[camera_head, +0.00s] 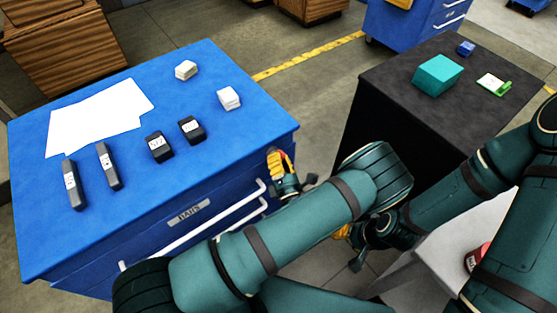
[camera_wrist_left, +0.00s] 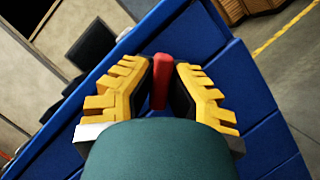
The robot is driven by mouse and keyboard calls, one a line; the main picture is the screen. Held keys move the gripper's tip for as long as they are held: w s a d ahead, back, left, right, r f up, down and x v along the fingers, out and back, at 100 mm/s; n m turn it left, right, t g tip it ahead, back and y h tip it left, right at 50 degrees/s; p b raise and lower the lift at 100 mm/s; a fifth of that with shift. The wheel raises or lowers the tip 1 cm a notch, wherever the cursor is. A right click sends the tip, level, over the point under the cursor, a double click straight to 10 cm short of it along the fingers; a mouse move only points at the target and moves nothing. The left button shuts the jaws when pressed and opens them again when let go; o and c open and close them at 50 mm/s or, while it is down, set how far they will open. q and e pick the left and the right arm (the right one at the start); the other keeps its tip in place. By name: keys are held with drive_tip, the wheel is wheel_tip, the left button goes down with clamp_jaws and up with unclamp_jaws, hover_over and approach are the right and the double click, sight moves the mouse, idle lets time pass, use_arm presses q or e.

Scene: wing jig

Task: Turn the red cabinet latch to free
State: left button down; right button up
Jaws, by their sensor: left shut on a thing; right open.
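The red cabinet latch (camera_wrist_left: 160,80) shows in the left wrist view as a short red bar in front of the blue cabinet (camera_wrist_left: 186,28). My left gripper (camera_wrist_left: 167,88) has its yellow fingers on either side of the latch and is shut on it. In the head view my left gripper (camera_head: 280,163) is at the right end of the blue cabinet's drawer front (camera_head: 185,212). The latch is not clear there, hidden by the fingers. My right gripper (camera_head: 350,244) is open, low between the cabinet and the black cabinet, partly hidden by my arms.
The blue top holds white sheets (camera_head: 100,115), dark labelled devices (camera_head: 158,147) and small white stacks (camera_head: 228,98). White drawer handles (camera_head: 200,228) stick out in front. A black cabinet (camera_head: 385,90) at right carries a teal box (camera_head: 438,75). Floor lies between the cabinets.

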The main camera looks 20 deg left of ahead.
use_arm(q)
drive_tip(key=n+y, duration=0.1)
drive_tip(key=n, duration=0.1)
drive_tip(key=n+y+b, duration=0.1)
drive_tip(key=n, duration=0.2)
drive_tip(key=n+g+y, duration=0.1)
drive_tip(key=n, duration=0.1)
drive_tip(key=shift+w+r+y+b, duration=0.1)
drive_tip(key=shift+w+y+b, duration=0.05)
drive_tip(key=shift+y+b, duration=0.2)
drive_tip(key=shift+n+g+y+b, duration=0.35)
drive_tip(key=shift+n+g+y, duration=0.25)
drive_tip(key=shift+n, duration=1.15)
drive_tip(key=shift+n+g+y+b, duration=0.3)
drive_tip(key=shift+n+g+y, duration=0.3)
drive_tip(key=shift+n, duration=1.15)
drive_tip(key=shift+a, duration=0.1)
drive_tip(key=c, duration=0.9)
unclamp_jaws()
drive_tip(key=shift+c, duration=0.2)
wheel_tip(320, 180, up, 10)
